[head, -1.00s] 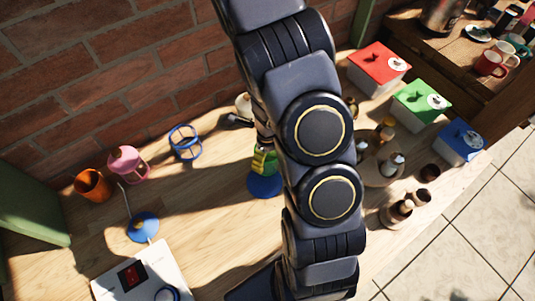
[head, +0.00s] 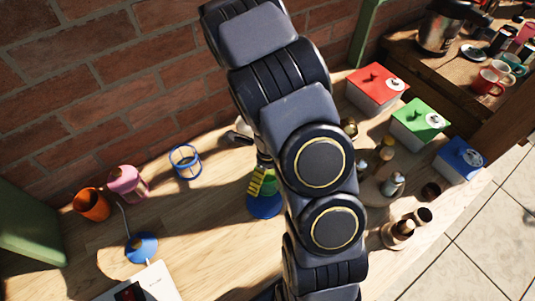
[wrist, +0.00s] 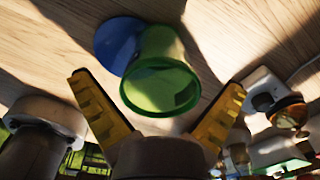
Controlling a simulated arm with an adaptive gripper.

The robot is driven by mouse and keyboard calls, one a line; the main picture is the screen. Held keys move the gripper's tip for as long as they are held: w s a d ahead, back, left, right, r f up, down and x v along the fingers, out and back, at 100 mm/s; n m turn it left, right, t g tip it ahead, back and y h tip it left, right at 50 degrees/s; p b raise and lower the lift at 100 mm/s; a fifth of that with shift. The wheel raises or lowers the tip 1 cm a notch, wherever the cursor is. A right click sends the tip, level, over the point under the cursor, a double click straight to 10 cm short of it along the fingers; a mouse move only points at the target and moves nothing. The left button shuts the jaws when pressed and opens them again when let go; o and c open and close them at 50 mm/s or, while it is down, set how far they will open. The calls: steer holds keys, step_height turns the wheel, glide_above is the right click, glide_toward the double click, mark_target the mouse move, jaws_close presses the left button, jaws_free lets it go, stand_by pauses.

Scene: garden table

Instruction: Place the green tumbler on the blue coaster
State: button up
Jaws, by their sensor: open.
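The green tumbler (wrist: 160,78) shows in the wrist view with its open rim towards me. It lies between the two spread yellow fingers of my gripper (wrist: 158,84), with gaps on both sides. The blue coaster (wrist: 112,42) is behind and left of the tumbler, partly overlapped by it in the picture; I cannot tell whether the tumbler's base rests on it. In the head view the coaster (head: 265,206) lies on the wooden table, with the tumbler (head: 270,186) partly hidden by a yellow finger of my gripper (head: 262,180) and my arm.
Red (head: 377,92), green (head: 418,124) and blue (head: 459,160) boxes stand at the right, near jars on a round board. At the left are an orange cup (head: 91,205), a pink lantern-like item (head: 127,184) and a blue wire holder (head: 185,162). A brick wall bounds the back.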

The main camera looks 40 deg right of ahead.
step_height(320, 180, up, 11)
stand_by(0.5)
